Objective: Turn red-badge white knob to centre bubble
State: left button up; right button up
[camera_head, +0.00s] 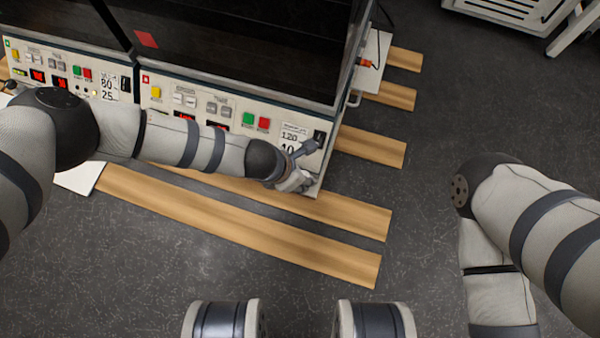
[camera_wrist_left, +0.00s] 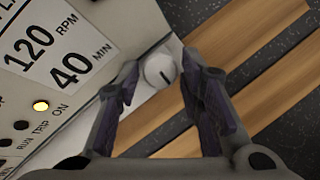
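The right-hand shaker unit carries a red badge (camera_head: 145,79) at the left end of its front panel. My left gripper (camera_head: 304,165) is at this unit's lower right front corner. In the left wrist view, a white round knob (camera_wrist_left: 159,70) with a dark mark shows between the two fingertips of my left gripper (camera_wrist_left: 160,73). The fingers are apart, one on each side of the knob, and I cannot tell whether either touches it. I cannot pick out the knob in the head view, and no bubble level can be made out. My right gripper is out of view.
A second shaker unit (camera_head: 38,62) stands to the left. Wooden planks (camera_head: 240,225) lie on the dark floor. A white rack (camera_head: 505,12) stands far right.

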pick_arm(q)
jog(key=shift+c, duration=0.5)
grip_shut()
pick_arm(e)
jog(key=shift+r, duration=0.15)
pick_arm(q)
jog(key=n+p, duration=0.2)
jog(key=shift+s+r+n+t+y+p, duration=0.2)
jog(key=shift+n+t+y+p, duration=0.1)
jog(key=shift+t, duration=0.1)
jog(key=n+y+p, duration=0.1)
jog(key=n, duration=0.1)
jog(key=shift+d+n+p, duration=0.15)
jog(key=shift+n+p, duration=0.15)
jog(key=shift+p, duration=0.05)
jog(key=n, duration=0.2)
jog(key=n+t+y, duration=0.1)
jog(key=n, duration=0.1)
jog(key=shift+d+f+n+y+p, duration=0.2)
jog(key=shift+n+y+p, duration=0.1)
jog(key=shift+p, duration=0.1)
jog(key=shift+d+n+y, duration=0.1)
jog(key=shift+n+y, duration=0.7)
jog(key=shift+n, duration=1.3)
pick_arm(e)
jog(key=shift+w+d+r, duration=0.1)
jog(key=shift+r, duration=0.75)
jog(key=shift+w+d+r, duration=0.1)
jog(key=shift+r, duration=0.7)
